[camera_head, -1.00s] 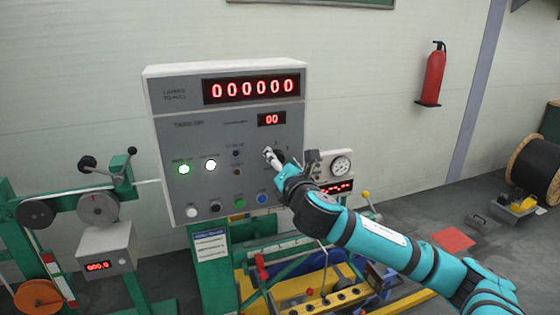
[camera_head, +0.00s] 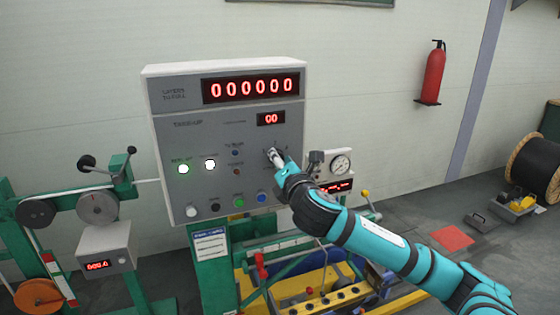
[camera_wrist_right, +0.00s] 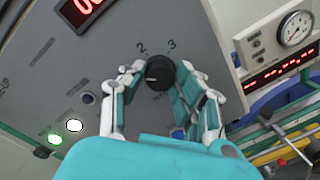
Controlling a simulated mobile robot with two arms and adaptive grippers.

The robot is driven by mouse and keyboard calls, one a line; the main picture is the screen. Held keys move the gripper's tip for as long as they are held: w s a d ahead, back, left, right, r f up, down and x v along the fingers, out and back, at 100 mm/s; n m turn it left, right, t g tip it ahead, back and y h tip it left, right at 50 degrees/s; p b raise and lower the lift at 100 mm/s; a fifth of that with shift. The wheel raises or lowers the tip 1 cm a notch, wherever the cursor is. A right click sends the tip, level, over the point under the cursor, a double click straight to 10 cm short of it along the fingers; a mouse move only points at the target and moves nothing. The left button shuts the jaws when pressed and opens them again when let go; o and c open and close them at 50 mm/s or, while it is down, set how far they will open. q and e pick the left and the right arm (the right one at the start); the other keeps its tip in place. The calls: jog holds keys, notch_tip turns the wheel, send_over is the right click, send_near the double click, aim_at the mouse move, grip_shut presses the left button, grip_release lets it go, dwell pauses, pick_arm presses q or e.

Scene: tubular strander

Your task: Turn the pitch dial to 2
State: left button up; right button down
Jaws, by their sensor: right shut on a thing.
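The pitch dial (camera_wrist_right: 160,72) is a round black knob on the grey control panel (camera_head: 225,140). In the wrist view the printed numbers 2 and 3 show just above it. A faint light mark on the knob seems to point left, below the 2; its exact setting is hard to read. In the head view my right gripper (camera_head: 276,158) covers most of the dial. My left gripper is in neither view.
The panel has a red counter display (camera_head: 252,87), a small red display (camera_head: 271,118), lit lamps and a row of buttons. A gauge (camera_head: 341,165) stands right of the panel. Green and yellow machinery lies below. A fire extinguisher (camera_head: 433,75) hangs on the wall.

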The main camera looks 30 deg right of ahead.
jog(key=shift+d+m+y+p, duration=0.1)
jog(key=shift+m+y+p, duration=0.4)
jog(key=shift+m, duration=4.2)
jog(key=c, duration=1)
grip_release()
jog(key=shift+o, duration=0.2)
jog(key=v, duration=1.2)
